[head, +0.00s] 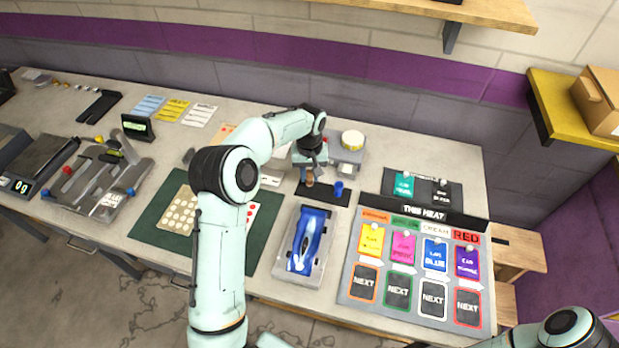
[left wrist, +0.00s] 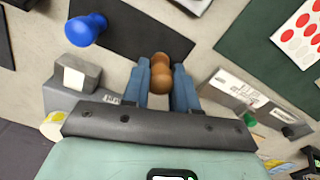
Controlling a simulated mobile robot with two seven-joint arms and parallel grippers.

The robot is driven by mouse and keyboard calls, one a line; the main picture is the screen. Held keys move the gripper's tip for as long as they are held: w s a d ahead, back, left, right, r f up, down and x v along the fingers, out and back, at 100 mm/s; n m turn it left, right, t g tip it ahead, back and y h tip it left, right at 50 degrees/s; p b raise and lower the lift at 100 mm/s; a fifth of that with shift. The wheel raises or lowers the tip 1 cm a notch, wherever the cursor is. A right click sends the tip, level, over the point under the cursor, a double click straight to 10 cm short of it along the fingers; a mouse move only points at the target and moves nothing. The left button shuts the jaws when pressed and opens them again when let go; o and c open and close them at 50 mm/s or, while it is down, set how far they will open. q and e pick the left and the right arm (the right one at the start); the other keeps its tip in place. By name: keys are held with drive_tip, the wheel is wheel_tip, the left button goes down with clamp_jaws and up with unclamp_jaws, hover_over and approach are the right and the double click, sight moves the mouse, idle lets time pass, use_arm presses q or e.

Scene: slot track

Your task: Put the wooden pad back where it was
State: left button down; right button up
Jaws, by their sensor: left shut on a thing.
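The wooden pad (left wrist: 160,73) is a small brown, rounded wooden piece. It sits between the blue fingers of my left gripper (left wrist: 160,80), which is shut on it. In the head view my left gripper (head: 310,165) points down and the pad (head: 310,178) shows below it, at the left part of a black strip (head: 325,196). I cannot tell whether the pad touches the strip. A blue knob-like piece (head: 338,190) stands on the strip to the right of the pad. It also shows in the left wrist view (left wrist: 86,29). My right gripper is not in view.
A grey block with a round, pale-topped piece (head: 352,140) stands behind the strip. A tray with a blue car (head: 305,242) lies in front. A board with coloured cards (head: 415,262) is to the right. A green mat (head: 160,238) is to the left.

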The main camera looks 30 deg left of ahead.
sight(310, 171)
use_arm(q)
drive_tip(key=shift+f, duration=1.1)
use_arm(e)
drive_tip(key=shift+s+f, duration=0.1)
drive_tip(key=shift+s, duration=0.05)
use_arm(q)
drive_tip(key=shift+f, duration=0.2)
drive_tip(key=c, duration=0.9)
unclamp_jaws()
wheel_tip(310, 171, up, 12)
drive_tip(key=shift+w+f+p, duration=0.1)
drive_tip(key=shift+f+p, duration=0.1)
drive_tip(key=shift+p, duration=0.2)
drive_tip(key=shift+r, duration=0.45)
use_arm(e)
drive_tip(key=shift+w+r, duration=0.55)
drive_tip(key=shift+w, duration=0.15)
